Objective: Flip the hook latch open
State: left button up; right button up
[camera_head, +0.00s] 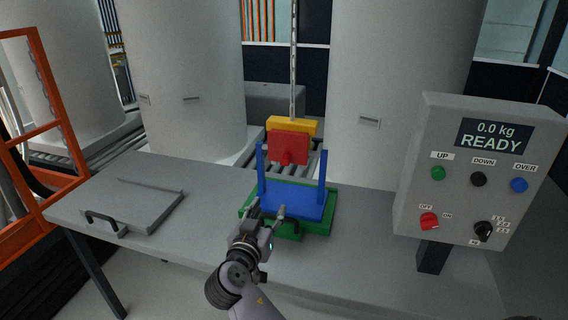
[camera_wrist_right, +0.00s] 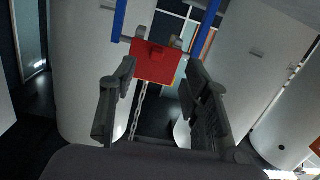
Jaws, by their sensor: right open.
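A red block (camera_head: 289,147) with a small red knob hangs under a yellow block (camera_head: 292,124) on a chain (camera_head: 293,60). It shows in the right wrist view (camera_wrist_right: 155,66), with the chain running below it there. I cannot make out a separate hook latch or its position. Below the red block, a blue cradle (camera_head: 300,203) with two upright posts stands on a green base (camera_head: 319,228). My right gripper (camera_head: 268,209) is open and empty in front of the cradle. In the wrist view its fingers frame the red block, apart from it. My left gripper is out of view.
A grey table (camera_head: 190,237) carries a flat grey lid with a black handle (camera_head: 105,220) at left. A control box (camera_head: 470,170) reading "0.0 kg READY" stands at right. Large pale tanks (camera_head: 185,80) stand behind, and an orange frame (camera_head: 35,130) is at far left.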

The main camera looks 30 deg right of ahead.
aim_at(284, 162)
jog(key=shift+m+h, duration=0.5)
jog(key=shift+h, duration=0.2)
jog(key=r+p+x, duration=0.1)
jog(key=x, duration=0.4)
jog(key=r+p+x, duration=0.1)
jog(key=x, duration=0.5)
jog(key=w+r+p+x, duration=0.1)
jog(key=x, duration=0.4)
jog(key=shift+w+a+r, duration=0.15)
jog(key=shift+a+r, duration=0.1)
jog(key=shift+r, duration=0.05)
jog(key=shift+w+d+f+p, duration=0.1)
jog(key=shift+w+d+p, duration=0.2)
jog(key=shift+w+d, duration=0.2)
grip_shut()
